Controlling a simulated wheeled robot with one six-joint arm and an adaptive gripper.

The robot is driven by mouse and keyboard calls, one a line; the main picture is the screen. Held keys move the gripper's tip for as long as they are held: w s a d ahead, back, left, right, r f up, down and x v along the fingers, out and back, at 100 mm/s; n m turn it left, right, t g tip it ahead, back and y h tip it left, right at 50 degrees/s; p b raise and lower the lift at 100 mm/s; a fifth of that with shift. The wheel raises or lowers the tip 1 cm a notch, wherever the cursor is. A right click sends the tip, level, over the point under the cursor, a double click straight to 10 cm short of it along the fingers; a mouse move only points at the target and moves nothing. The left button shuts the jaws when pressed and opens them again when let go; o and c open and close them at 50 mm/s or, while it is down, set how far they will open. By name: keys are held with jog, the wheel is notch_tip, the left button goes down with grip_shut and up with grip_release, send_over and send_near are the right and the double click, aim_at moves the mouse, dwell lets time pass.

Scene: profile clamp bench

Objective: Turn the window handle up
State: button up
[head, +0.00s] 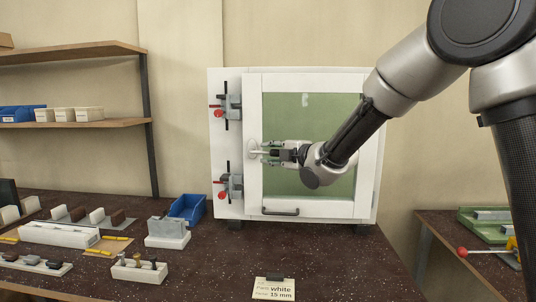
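The white window (253,103) stands upright on the bench, with a green pane (300,112). The pale window handle (252,148) sits on the left stile of the sash, and its lever appears to point right, roughly level. My gripper (267,151) reaches in from the right at the handle. Its two fingers are spread apart, one above and one below the lever. I see no clear contact between the fingers and the lever. The gripper hides the lever's right end.
Two grey clamps with red knobs, an upper one (231,107) and a lower one (233,185), are on the frame's left side. A dark bar handle (280,212) is on the bottom rail. A label card (274,289) stands in front. A blue bin (187,208) and profile blocks occupy the bench left.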

jog(key=shift+x, duration=1.05)
grip_shut()
